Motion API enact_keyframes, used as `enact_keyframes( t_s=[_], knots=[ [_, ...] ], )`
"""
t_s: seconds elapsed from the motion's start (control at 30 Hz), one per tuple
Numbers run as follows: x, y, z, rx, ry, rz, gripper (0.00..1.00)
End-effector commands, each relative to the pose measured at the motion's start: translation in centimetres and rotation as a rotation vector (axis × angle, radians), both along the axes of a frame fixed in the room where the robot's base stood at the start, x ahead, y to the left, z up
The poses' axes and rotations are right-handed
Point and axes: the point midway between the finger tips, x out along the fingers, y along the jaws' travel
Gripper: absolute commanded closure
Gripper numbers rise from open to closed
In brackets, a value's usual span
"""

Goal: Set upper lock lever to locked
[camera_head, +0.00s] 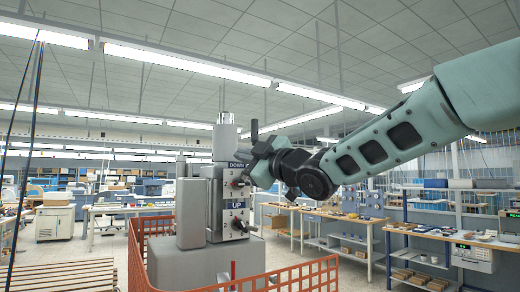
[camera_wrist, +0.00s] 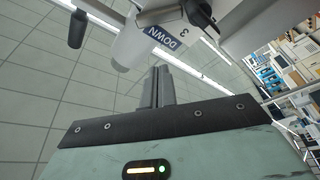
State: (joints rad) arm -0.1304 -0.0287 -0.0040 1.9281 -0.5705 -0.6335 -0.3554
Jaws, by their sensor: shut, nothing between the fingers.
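The grey stamping machine (camera_head: 193,213) stands left of centre in the head view. Its front column carries a DOWN label (camera_head: 237,165) above a UP label (camera_head: 236,205). Small dark lever parts (camera_head: 240,183) sit between the labels; I cannot tell for sure which is the upper lock lever or its setting. My gripper (camera_head: 258,145) is beside the column's top right, at about the DOWN label's height. In the wrist view the fingers (camera_wrist: 158,86) are together and empty, just below the DOWN label (camera_wrist: 166,38). A black-ended handle (camera_wrist: 77,30) shows at upper left there.
An orange mesh fence (camera_head: 290,280) surrounds the machine's front and right. Workbenches (camera_head: 340,217) with parts and shelves stand to the right. A wooden slatted surface (camera_head: 65,275) is at lower left. The space above the machine is open.

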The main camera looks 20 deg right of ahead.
Motion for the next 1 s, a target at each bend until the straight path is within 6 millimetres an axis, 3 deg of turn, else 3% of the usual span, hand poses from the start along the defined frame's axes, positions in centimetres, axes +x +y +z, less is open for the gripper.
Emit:
enact_keyframes(
  t_s=[0.1, 0.2, 0.4, 1.0],
  knots=[
    [2.0, 0.9, 0.8, -0.001, 0.004, 0.0, 1.0],
    [2.0, -0.8, -0.5, -0.001, 0.005, -0.005, 1.0],
    [2.2, -2.0, -1.8, 0.0, 0.001, -0.002, 1.0],
    [2.7, -2.3, -2.4, 0.022, 0.004, -0.002, 1.0]
  ],
)
